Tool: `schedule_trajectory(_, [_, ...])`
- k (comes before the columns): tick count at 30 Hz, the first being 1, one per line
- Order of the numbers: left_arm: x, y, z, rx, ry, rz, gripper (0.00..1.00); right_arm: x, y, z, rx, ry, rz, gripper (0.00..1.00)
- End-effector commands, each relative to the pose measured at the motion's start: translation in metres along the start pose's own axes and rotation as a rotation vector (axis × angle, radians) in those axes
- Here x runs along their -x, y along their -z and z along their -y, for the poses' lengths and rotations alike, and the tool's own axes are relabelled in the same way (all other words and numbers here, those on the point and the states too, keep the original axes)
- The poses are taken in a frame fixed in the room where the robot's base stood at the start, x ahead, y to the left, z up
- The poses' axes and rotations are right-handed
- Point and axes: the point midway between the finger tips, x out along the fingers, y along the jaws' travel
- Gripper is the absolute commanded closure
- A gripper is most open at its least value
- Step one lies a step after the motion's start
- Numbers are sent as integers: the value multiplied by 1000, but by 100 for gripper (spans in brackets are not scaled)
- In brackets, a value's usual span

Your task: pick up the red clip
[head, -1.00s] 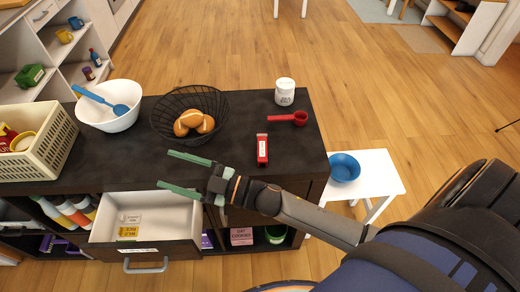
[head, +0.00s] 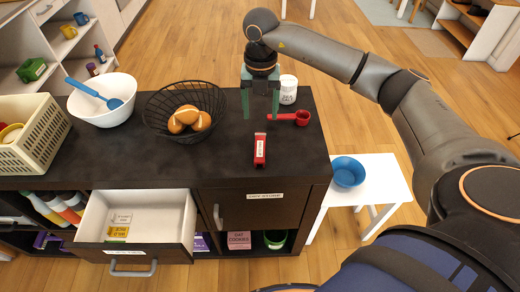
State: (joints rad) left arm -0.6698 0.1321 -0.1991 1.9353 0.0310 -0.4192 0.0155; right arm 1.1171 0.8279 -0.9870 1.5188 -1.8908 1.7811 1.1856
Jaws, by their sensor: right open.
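The red clip (head: 260,151) lies on the dark countertop, right of the middle, with a pale label on its top face. My right gripper (head: 261,114) points down above the counter, farther back than the clip. Its two green fingers are apart with nothing held between them. The clip is fully in view and apart from the fingers. My left gripper is not in view.
An open drawer (head: 135,256) juts out in front. The counter around the clip is bare.

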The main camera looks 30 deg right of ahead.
Motion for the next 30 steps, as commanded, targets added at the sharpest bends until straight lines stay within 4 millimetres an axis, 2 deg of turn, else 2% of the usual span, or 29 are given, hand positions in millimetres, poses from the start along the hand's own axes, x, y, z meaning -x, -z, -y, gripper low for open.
schedule_trajectory(9, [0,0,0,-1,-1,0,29,-55,0,2,-3,7,-2,28])
schedule_trajectory(17, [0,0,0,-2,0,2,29,-76,0,0,0,4,-2,28])
schedule_trajectory(24, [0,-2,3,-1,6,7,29,-111,0,0,0,3,-1,28])
schedule_trajectory(30, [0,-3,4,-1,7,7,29,-120,-1,0,1,2,1,28])
